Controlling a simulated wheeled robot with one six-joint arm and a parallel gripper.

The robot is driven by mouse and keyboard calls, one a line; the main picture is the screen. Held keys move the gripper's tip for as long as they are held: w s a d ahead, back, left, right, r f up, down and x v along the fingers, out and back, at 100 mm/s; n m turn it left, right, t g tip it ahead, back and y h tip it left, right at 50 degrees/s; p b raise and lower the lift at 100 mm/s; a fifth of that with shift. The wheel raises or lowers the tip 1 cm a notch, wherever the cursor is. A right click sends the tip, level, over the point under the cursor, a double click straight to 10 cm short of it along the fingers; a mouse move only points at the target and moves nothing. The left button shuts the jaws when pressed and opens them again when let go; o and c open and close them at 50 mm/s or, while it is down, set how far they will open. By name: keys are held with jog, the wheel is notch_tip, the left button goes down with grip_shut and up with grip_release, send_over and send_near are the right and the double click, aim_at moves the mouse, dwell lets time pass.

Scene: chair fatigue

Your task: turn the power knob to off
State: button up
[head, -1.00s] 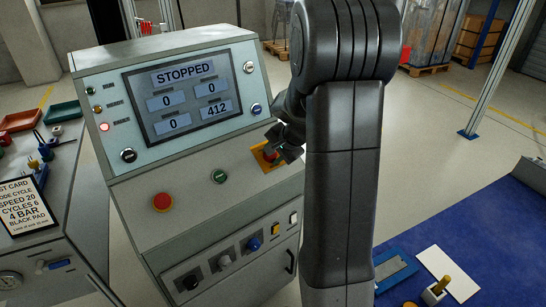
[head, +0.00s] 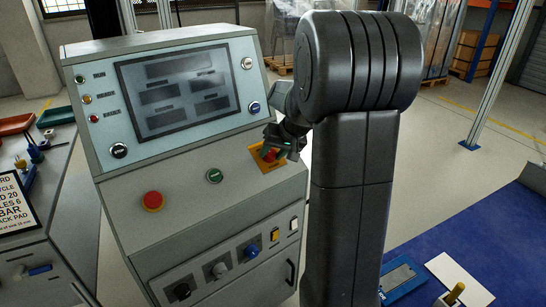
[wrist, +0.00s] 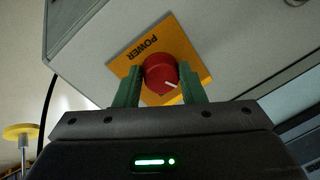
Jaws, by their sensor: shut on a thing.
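The red power knob (wrist: 160,70) sits on a yellow plate lettered POWER (wrist: 197,50), seen upside down in the wrist view. A white mark on the knob points to the lower right there. In the head view the knob is partly hidden by my gripper, and the yellow plate (head: 258,162) is at the right end of the console's sloped panel. My gripper (wrist: 160,78) is shut on the knob, one green finger on each side. It also shows in the head view (head: 274,150). The console screen (head: 180,90) is dark with blank fields.
Smaller knobs and switches line the lower front, including a blue knob (head: 252,250). A blue-topped table (head: 490,240) stands at the right.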

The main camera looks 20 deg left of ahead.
jog(key=shift+n, duration=0.6)
jog(key=o, duration=1)
jog(key=p+v, duration=0.1)
jog(key=v, duration=1.3)
jog(key=shift+w+a, duration=0.1)
jog(key=b+x, duration=0.1)
jog(key=x, duration=1.3)
jog(key=shift+r, duration=0.1)
